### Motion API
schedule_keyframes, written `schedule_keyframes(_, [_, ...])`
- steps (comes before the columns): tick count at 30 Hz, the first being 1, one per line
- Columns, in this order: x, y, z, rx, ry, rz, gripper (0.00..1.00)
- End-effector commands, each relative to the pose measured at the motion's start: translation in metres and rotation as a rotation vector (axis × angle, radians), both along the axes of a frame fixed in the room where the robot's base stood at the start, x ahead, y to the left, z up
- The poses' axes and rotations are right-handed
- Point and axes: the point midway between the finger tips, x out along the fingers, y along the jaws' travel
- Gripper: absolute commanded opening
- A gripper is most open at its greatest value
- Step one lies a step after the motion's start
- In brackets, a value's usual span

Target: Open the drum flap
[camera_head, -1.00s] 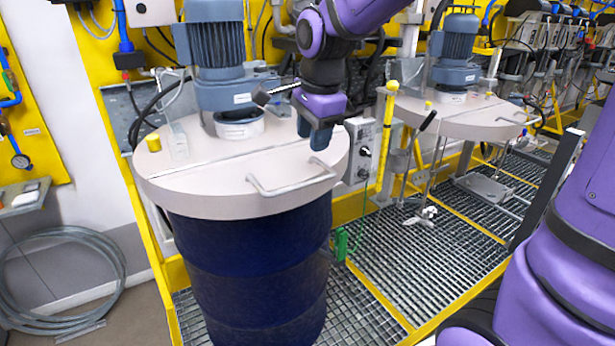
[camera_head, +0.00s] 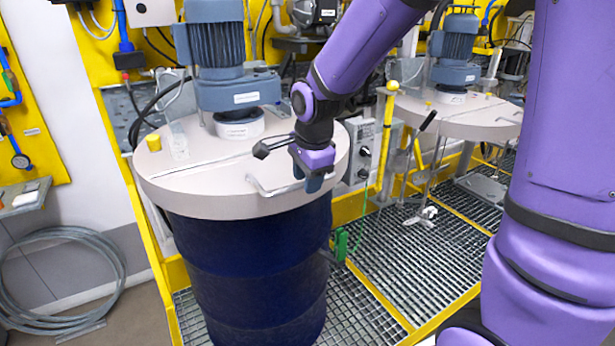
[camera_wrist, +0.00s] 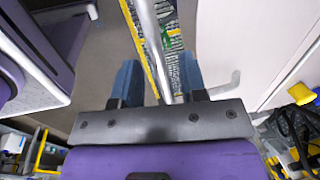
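The pale lid flap (camera_head: 215,190) lies flat and closed over the front of the dark blue drum (camera_head: 250,265). Its metal bar handle (camera_head: 262,188) runs along the front edge; its right part is hidden by my gripper in the head view. My gripper (camera_head: 314,184) is at the handle's right part, fingers pointing down. In the wrist view, the fingers of my gripper (camera_wrist: 158,82) are apart and the handle bar (camera_wrist: 150,40) passes between them. I see gaps beside the bar; whether a finger touches it is unclear.
A grey-blue motor (camera_head: 222,80) stands on the lid's rear part. A second lidded unit (camera_head: 460,118) with a motor stands at the right. A yellow post (camera_head: 386,140) rises between them. Metal grating (camera_head: 400,260) covers the floor in front.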

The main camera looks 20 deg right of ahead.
Motion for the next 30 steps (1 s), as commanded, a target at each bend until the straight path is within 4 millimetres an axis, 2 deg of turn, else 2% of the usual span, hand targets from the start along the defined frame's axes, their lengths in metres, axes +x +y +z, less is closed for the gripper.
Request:
schedule_keyframes(5, [0.000, 0.000, 0.000, 0.000, 0.000, 0.000, 0.37])
schedule_keyframes(9, [0.000, 0.000, 0.000, 0.000, 0.000, 0.000, 0.05])
schedule_keyframes(10, [0.000, 0.000, 0.000, 0.000, 0.000, 0.000, 0.00])
schedule_keyframes(20, [0.001, 0.000, 0.004, -0.001, 0.011, 0.000, 0.00])
schedule_keyframes(26, [0.005, 0.001, 0.019, -0.007, 0.065, 0.000, 0.00])
schedule_keyframes(30, [0.010, 0.002, 0.037, -0.017, 0.138, 0.001, 0.00])
